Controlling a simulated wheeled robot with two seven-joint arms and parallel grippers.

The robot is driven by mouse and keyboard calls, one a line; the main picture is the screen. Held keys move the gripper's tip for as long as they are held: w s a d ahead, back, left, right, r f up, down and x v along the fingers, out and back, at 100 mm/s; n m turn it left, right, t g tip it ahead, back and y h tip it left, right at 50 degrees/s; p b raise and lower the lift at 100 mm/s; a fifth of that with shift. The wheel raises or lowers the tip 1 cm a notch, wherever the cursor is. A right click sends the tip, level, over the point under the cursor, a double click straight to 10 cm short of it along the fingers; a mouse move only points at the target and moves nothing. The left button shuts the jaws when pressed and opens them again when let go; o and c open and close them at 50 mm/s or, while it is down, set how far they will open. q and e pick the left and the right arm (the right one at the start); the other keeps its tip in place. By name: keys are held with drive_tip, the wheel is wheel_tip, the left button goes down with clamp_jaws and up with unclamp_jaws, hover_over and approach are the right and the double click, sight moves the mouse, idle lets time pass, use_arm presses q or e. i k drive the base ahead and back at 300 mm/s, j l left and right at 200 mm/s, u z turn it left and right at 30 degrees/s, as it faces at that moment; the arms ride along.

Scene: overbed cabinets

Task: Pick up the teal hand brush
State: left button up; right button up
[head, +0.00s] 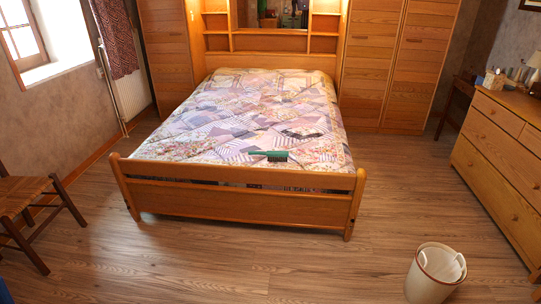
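The teal hand brush (275,156) lies on the patchwork bedspread (220,122) near the foot of the bed. It is a small dark green-teal shape, lying roughly crosswise just behind the footboard. Its bristles are too small to make out clearly. Neither of my grippers shows in the head view, and nothing is touching the brush.
The wooden footboard (240,205) stands between me and the brush. Wooden floor in front is clear. A white waste bin (430,278) stands at lower right, a chair (25,205) at left, a dresser (500,150) at right. Tall cabinets (375,60) flank the bed.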

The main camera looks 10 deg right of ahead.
sight(269, 154)
drive_tip(key=k+l, duration=0.15)
drive_tip(key=k, duration=0.2)
drive_tip(key=k+l, duration=0.15)
drive_tip(key=k, duration=0.25)
drive_tip(key=k+l, duration=0.15)
drive_tip(key=k, duration=0.2)
drive_tip(key=i+l, duration=0.2)
drive_tip(key=l, duration=0.2)
drive_tip(key=i+l, duration=0.2)
drive_tip(key=l, duration=0.25)
drive_tip(key=i+l, duration=0.2)
drive_tip(key=l, duration=0.2)
drive_tip(key=i+l, duration=0.2)
drive_tip(key=l, duration=0.2)
drive_tip(key=i+l, duration=0.2)
drive_tip(key=l, duration=0.2)
drive_tip(key=i+l, duration=0.25)
drive_tip(key=l, duration=0.2)
drive_tip(key=i+j, duration=0.1)
drive_tip(key=i, duration=0.5)
drive_tip(key=i+j, duration=0.15)
drive_tip(key=i, duration=0.4)
drive_tip(key=i+j, duration=0.1)
drive_tip(key=i, duration=0.5)
